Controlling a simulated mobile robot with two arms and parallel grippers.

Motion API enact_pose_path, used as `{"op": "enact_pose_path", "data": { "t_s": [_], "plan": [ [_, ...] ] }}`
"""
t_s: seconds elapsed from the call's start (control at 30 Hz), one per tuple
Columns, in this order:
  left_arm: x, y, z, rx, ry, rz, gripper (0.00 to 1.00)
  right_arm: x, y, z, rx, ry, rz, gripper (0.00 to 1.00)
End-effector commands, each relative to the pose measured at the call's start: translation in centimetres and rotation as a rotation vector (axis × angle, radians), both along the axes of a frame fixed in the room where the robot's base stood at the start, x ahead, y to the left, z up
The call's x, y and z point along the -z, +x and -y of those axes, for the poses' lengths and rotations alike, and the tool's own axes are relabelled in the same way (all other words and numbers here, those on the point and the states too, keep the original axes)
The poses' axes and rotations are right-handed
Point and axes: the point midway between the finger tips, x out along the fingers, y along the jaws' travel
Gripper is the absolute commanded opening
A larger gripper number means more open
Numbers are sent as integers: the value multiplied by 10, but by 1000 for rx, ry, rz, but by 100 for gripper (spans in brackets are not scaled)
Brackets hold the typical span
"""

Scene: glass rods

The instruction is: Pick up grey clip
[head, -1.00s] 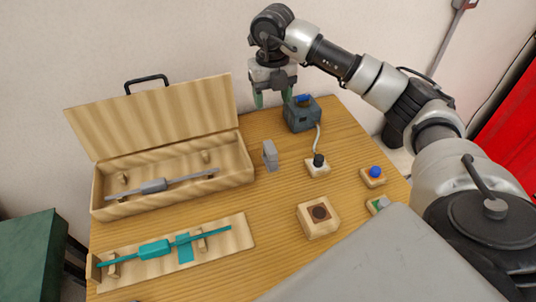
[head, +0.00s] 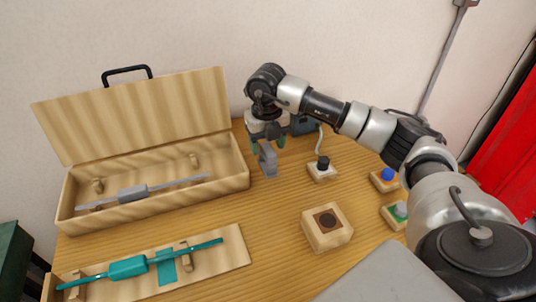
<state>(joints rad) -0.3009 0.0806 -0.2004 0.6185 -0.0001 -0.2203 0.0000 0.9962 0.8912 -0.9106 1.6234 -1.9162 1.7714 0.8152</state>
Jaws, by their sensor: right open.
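The grey clip (head: 268,162) stands upright on the wooden table, right of the open wooden case. My right gripper (head: 268,148) points down at the clip's upper part. Its green-tipped fingers are open, one to the left of the clip and one to the right as seen here. Whether the fingers touch the clip cannot be told. My left gripper is out of view.
The open case (head: 150,212) holds a grey rod with a grey clip on it. A wooden holder (head: 215,259) in front carries a teal rod. A dark box (head: 303,124) stands behind my gripper. Several small wooden blocks with knobs stand to the right.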

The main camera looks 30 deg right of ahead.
Motion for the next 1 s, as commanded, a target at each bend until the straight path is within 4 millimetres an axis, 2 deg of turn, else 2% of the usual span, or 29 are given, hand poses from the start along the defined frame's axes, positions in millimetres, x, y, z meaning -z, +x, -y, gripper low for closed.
{"op": "enact_pose_path", "data": {
  "t_s": [0.17, 0.43, 0.73, 1.0],
  "plan": [
    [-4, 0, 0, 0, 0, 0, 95, 14, 0, 1, 0, 1, -3, 60],
    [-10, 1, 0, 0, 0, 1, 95, 52, 0, 3, 0, -1, -2, 60],
    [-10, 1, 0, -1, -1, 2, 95, 57, 1, 3, -1, 1, 1, 60],
    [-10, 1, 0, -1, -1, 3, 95, 56, 1, 3, 0, 1, 1, 18]
  ]
}}
